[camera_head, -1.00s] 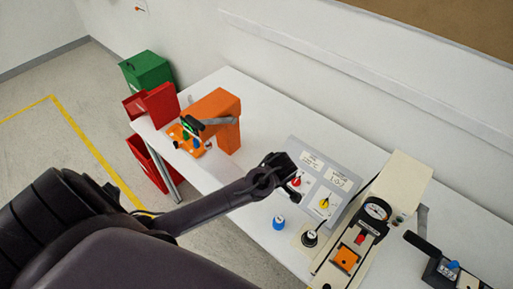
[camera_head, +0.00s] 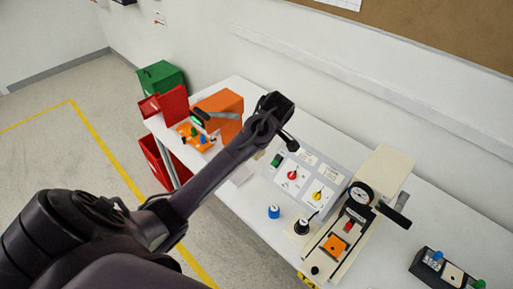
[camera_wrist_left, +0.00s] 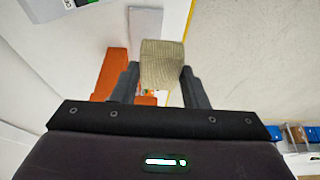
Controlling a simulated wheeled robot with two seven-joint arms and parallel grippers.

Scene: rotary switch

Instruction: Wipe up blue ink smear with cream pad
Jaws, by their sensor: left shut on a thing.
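The cream pad (camera_wrist_left: 162,62) is a ribbed, beige block between the two dark fingers of my left gripper (camera_wrist_left: 160,78) in the left wrist view. The gripper is shut on it. In the head view my left arm reaches over the white table (camera_head: 330,135), in front of the orange stand; the fingers are mostly hidden by the arm there. I cannot make out a blue ink smear in either view. My right gripper is not in view.
A grey panel with red and yellow knobs (camera_head: 305,181) stands right of my left arm. In front are a blue knob (camera_head: 273,212) and a black knob (camera_head: 302,226). A cream gauge machine (camera_head: 375,172) is further right. The orange stand (camera_head: 222,103) and red bin (camera_head: 173,105) are left.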

